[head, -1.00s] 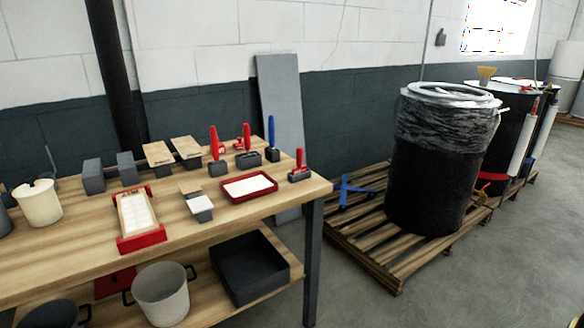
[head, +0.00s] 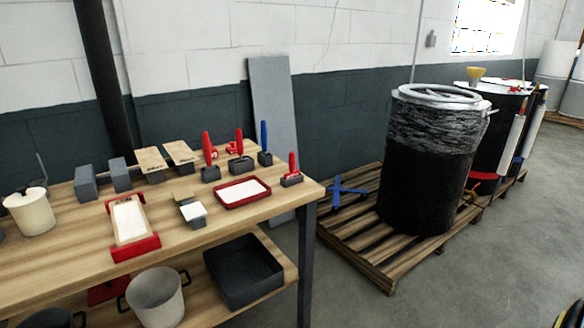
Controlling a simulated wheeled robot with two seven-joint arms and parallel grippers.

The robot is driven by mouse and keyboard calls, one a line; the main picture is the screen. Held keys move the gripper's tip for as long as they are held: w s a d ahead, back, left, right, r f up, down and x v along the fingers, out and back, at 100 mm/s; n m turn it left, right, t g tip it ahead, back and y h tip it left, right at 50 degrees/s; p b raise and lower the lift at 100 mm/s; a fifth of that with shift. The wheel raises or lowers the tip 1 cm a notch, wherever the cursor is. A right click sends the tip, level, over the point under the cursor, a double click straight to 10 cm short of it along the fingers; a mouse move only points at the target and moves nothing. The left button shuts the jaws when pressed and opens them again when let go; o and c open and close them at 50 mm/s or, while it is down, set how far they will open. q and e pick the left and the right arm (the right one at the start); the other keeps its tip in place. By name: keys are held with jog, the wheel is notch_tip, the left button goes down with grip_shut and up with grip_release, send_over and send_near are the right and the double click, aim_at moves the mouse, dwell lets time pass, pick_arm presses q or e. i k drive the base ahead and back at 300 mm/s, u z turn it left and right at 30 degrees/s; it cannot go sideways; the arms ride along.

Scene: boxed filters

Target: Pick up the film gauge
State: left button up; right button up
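I cannot tell for sure which thing is the film gauge. Candidates on the wooden workbench (head: 75,228) are small hand tools in dark blocks: a tall red-handled tool (head: 207,148), a second red-handled tool (head: 239,143), a blue-handled tool (head: 264,137) and a shorter red-handled tool (head: 292,165) near the right end. All stand upright, apart from any gripper. Neither gripper shows in the head view. A dark and yellow piece cuts into the bottom right corner, too little to identify.
A red-rimmed tray (head: 243,192), a red-ended frame (head: 130,225) and a cream pot (head: 30,212) also occupy the bench. Below are a grey bin (head: 155,296) and a black tub (head: 243,272). A wrapped drum (head: 420,185) stands on a pallet (head: 350,240). Floor at right is clear.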

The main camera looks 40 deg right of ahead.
aim_at(293, 173)
jog(key=k, duration=1.2)
jog(key=z, duration=0.75)
jog(key=i, duration=0.55)
jog(key=z, duration=0.75)
jog(key=i, duration=1.25)
jog(key=u, duration=1)
jog(key=i, duration=0.85)
jog(key=u, duration=0.95)
